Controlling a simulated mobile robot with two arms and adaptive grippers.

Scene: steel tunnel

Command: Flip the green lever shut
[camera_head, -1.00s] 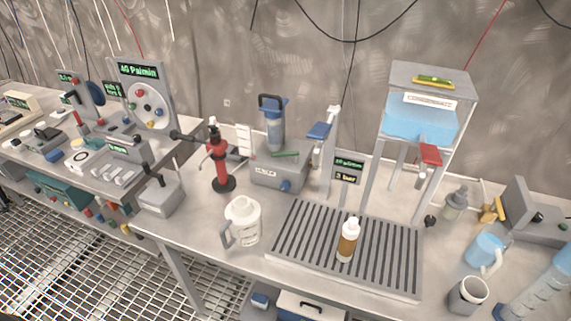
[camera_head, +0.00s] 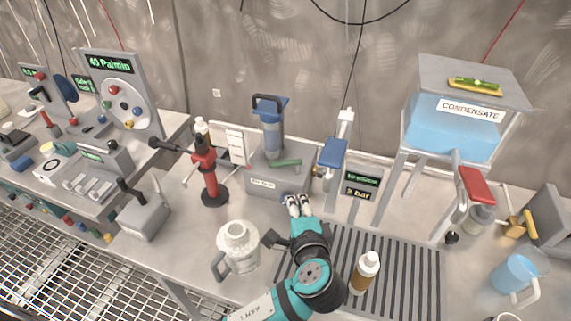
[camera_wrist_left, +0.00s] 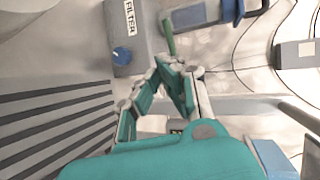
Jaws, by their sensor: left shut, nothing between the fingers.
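The green lever (camera_head: 285,163) is a short bar lying roughly level across the top of the grey filter box (camera_head: 262,182), below the blue filter cylinder. In the left wrist view the green lever (camera_wrist_left: 168,38) is just beyond the fingertips, with a small gap in the picture; contact cannot be told. My left gripper (camera_head: 298,201) is shut and empty, at the front right of the box, below the lever in the picture. Its fingers also show in the left wrist view (camera_wrist_left: 178,68). My right gripper is not in view.
A blue knob (camera_wrist_left: 122,55) sits on the box front. A white jug (camera_head: 237,247) and an amber bottle (camera_head: 364,273) stand either side of my left arm, by the slatted drain tray (camera_head: 410,265). A blue-handled post (camera_head: 331,160) and a pressure display (camera_head: 361,184) are close right.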

